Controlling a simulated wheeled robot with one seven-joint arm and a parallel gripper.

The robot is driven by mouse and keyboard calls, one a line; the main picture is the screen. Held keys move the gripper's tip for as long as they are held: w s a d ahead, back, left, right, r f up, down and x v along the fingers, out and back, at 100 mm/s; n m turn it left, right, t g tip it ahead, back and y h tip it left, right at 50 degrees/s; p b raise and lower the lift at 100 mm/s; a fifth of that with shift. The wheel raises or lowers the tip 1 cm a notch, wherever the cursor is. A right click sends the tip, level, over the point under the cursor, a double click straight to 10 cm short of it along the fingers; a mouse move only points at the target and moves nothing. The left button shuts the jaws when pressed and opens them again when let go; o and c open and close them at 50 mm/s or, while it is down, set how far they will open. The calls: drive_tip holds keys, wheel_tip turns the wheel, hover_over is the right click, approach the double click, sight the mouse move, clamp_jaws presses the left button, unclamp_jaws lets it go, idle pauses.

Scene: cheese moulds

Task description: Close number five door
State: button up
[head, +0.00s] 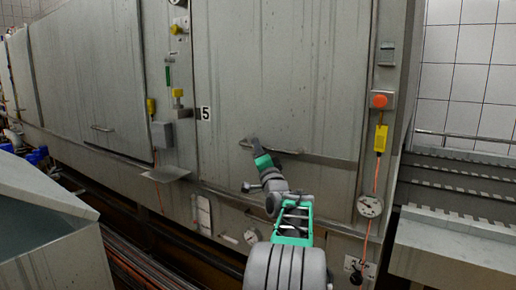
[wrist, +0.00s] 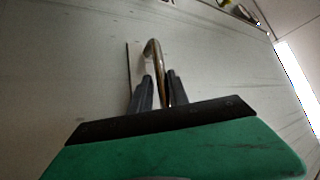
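The number five door (head: 275,75) is a large grey panel in the middle of the head view, beside a plate marked 5 (head: 205,113). A metal bar handle (head: 322,161) runs across its lower part. I cannot tell whether the door is fully flush with its frame. My gripper (head: 247,143) is at the left end of this handle. In the wrist view, its two dark fingers (wrist: 158,88) lie on both sides of the curved metal handle (wrist: 155,52), close against it. The exact contact is partly hidden by the fingers.
Another door (head: 90,70) with its own handle is to the left. A small shelf (head: 165,174) and yellow fittings jut from the post between. An orange button (head: 380,101) and gauge (head: 370,206) are on the right post. A grey bin (head: 45,225) stands front left.

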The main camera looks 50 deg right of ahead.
drive_tip(key=shift+o, duration=1.4)
drive_tip(key=shift+d+f, duration=0.1)
drive_tip(key=shift+f, duration=0.2)
drive_tip(key=shift+o, duration=0.5)
drive_tip(key=shift+r, duration=0.2)
drive_tip(key=v, duration=0.8)
drive_tip(key=shift+w, duration=0.1)
